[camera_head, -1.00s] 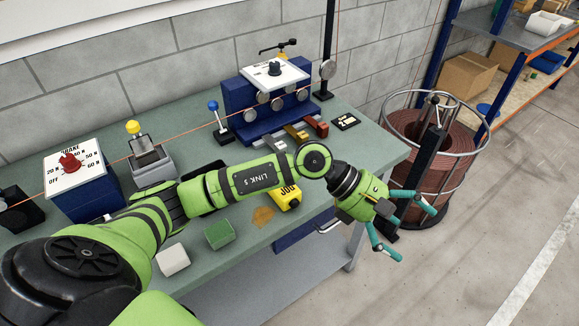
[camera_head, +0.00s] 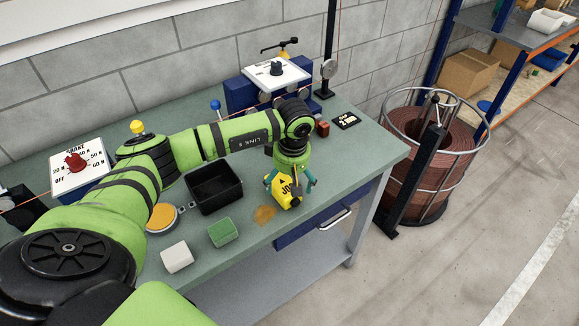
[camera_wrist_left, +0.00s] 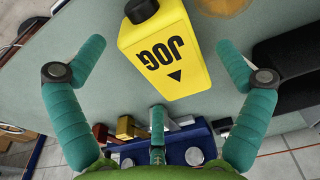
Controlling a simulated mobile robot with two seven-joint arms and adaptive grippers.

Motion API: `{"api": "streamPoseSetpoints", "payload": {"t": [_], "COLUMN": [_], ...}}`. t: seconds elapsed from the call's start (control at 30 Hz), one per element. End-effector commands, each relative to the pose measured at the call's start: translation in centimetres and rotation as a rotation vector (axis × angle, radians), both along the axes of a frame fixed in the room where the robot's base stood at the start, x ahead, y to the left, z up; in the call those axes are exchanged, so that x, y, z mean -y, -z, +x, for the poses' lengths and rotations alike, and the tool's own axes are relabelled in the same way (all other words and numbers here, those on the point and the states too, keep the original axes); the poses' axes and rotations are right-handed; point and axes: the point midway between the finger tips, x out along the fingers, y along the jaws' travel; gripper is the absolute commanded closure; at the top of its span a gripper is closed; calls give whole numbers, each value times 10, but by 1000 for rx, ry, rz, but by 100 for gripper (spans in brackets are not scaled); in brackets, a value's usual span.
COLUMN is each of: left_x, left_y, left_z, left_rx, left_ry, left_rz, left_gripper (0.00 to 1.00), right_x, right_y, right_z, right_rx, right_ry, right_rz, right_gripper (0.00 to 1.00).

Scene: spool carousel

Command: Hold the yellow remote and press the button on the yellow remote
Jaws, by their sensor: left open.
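The yellow remote (camera_head: 287,198), marked JOG with a black arrow, is on the workbench near its front edge. In the left wrist view the yellow remote (camera_wrist_left: 165,62) shows a black round cap (camera_wrist_left: 142,10) at one end, partly cut off by the frame's top. My left gripper (camera_head: 290,181) points down over the remote. Its teal fingers are spread on either side, with gaps to the remote in the left wrist view (camera_wrist_left: 162,72), and hold nothing. My right gripper is not in view.
A black tray (camera_head: 240,192), a green block (camera_head: 222,232) and a white block (camera_head: 177,258) are left of the remote. A blue device with a white top (camera_head: 275,74) stands behind. A wire cage with a copper-coloured spool (camera_head: 447,150) stands right of the bench (camera_head: 380,150).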

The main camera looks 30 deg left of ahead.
Motion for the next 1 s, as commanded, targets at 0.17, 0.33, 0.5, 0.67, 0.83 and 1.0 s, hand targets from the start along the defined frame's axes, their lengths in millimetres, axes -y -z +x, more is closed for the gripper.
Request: {"api": "streamPoseSetpoints", "payload": {"t": [0.17, 0.33, 0.5, 0.67, 0.83, 1.0], "left_x": [-1, -1, -1, -1, -1, -1], "left_y": [15, 18, 18, 18, 18, 18], "left_z": [1, 1, 1, 1, 1, 1], "left_rx": [0, 1, 1, 1, 0, -1], "left_ry": [-1, 0, 0, 0, -1, -1], "left_rz": [-1, -2, -2, -3, -2, -2], "left_gripper": [0, 0, 12, 61, 62, 62], "right_x": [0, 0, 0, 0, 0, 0], "right_y": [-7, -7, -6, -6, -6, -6], "right_z": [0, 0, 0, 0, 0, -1], "right_rx": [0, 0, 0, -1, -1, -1], "right_ry": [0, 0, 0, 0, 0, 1], "right_rz": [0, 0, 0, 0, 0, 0], "right_gripper": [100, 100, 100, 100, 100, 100]}}
